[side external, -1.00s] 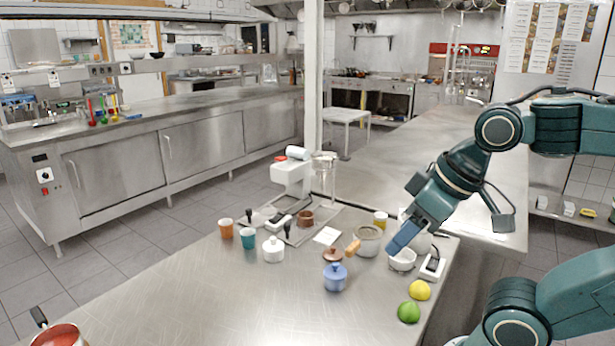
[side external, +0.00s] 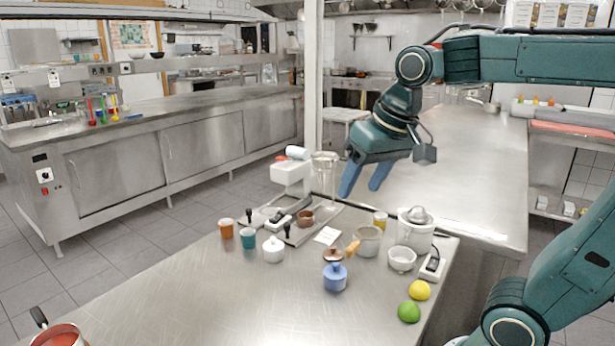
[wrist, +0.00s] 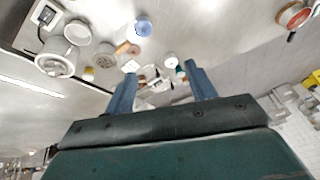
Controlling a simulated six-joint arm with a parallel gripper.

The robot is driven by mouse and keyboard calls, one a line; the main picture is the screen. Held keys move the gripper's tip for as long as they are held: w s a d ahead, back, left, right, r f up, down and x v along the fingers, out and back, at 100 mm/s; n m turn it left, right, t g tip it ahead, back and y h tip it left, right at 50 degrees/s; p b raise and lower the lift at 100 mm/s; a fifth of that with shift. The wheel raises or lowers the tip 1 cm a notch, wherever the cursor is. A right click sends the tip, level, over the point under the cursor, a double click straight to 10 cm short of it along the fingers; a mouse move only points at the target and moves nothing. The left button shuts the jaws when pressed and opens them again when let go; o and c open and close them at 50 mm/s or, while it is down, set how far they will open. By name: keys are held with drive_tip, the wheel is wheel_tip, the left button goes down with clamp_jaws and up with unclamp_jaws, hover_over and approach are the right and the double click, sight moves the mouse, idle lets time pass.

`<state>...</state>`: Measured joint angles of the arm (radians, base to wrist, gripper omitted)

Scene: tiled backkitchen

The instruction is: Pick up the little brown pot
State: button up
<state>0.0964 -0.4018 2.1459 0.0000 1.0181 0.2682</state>
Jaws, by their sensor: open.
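The little brown pot (side external: 333,255), with a knobbed top, stands on the steel table. Its lower front is partly hidden by the blue lidded pot (side external: 335,279). In the wrist view a small brown patch of the pot (wrist: 132,34) shows beside the blue pot (wrist: 143,28). My gripper (side external: 362,190) is open and empty, with its fingers pointing down, high above the back of the table and well clear of the pot. In the wrist view the gripper's two blue fingers (wrist: 160,74) stand wide apart.
A grey pot (side external: 368,242) with a wooden handle (side external: 352,248) sits close beside the brown pot. A white lidded pot (side external: 273,250), white bowl (side external: 402,259), juicer (side external: 415,232), lemon (side external: 419,290) and lime (side external: 408,312) stand around. The table's front left is mostly clear.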

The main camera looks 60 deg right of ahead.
drive_tip(key=w+d+r+m+g, duration=0.1)
drive_tip(key=w+d+m, duration=0.3)
drive_tip(key=w, duration=0.6)
drive_tip(key=m+g, duration=0.3)
drive_tip(key=m, duration=0.7)
hover_over(306, 214)
drive_tip(key=s+a, duration=0.1)
drive_tip(key=a, duration=0.1)
wheel_tip(306, 214, down, 13)
drive_tip(key=shift+r, duration=0.2)
drive_tip(key=shift+s, duration=0.1)
drive_tip(key=shift+f, duration=4.3)
drive_tip(key=shift+f, duration=0.15)
drive_tip(key=shift+d+f, duration=0.1)
drive_tip(key=shift+f, duration=2.35)
drive_tip(key=shift+c, duration=0.5)
